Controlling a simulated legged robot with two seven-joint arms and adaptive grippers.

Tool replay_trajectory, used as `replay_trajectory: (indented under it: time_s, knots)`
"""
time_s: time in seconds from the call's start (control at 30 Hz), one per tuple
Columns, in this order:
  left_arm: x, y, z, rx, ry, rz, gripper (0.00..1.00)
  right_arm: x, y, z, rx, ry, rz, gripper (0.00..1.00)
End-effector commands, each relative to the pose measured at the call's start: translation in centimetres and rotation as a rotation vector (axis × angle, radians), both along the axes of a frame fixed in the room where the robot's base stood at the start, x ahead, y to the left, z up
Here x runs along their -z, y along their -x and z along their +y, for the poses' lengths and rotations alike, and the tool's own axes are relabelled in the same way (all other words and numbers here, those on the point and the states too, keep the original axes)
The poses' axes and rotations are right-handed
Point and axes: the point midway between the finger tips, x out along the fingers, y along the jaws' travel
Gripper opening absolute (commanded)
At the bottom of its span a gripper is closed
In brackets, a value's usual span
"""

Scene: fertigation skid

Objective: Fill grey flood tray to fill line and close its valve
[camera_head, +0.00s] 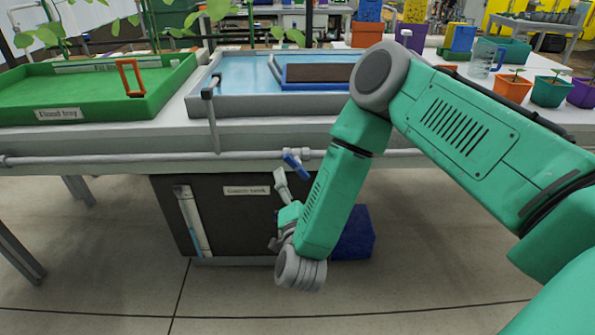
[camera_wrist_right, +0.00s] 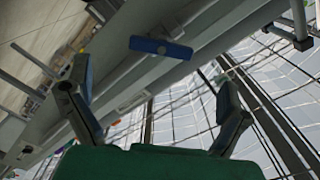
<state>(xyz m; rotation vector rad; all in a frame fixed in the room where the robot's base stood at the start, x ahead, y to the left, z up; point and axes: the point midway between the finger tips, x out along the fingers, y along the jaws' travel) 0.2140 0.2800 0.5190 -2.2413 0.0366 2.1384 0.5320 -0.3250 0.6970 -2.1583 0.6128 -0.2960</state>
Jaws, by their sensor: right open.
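The grey flood tray (camera_head: 205,106) sits on the bench in the middle of the head view, with light blue water (camera_head: 240,74) in it. I cannot make out a fill line on it. A blue valve handle (camera_head: 296,164) sits on the grey pipe below the tray's front, tilted. It also shows in the wrist view as a blue bar (camera_wrist_right: 160,48), beyond my fingers. My right gripper (camera_head: 279,207) is just below the handle, open and empty, apart from it. In the wrist view its two fingers (camera_wrist_right: 152,90) are spread wide. My left gripper is out of view.
A green flood tray (camera_head: 60,114) with an orange handle-like frame (camera_head: 131,78) stands left. A blue-framed dark panel (camera_head: 318,73) lies in the grey tray. A dark tank (camera_head: 230,218) and blue box (camera_head: 353,235) stand below. Small pots (camera_head: 512,88) are at right.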

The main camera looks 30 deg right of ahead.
Motion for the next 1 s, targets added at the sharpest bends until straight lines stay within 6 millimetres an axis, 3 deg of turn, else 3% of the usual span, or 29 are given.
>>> replay_trajectory:
  time_s: [0.4, 0.87, 1.0]
  knots:
    - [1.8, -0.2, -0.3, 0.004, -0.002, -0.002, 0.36, 0.5, -6.4, -4.9, 0.002, -0.010, -0.003, 0.98]
    - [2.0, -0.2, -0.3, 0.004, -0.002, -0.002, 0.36, 0.0, -7.5, -4.8, -0.002, 0.000, -0.001, 0.98]
    - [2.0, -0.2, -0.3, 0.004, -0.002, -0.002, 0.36, 0.2, -7.5, -5.2, -0.002, -0.004, -0.001, 0.53]
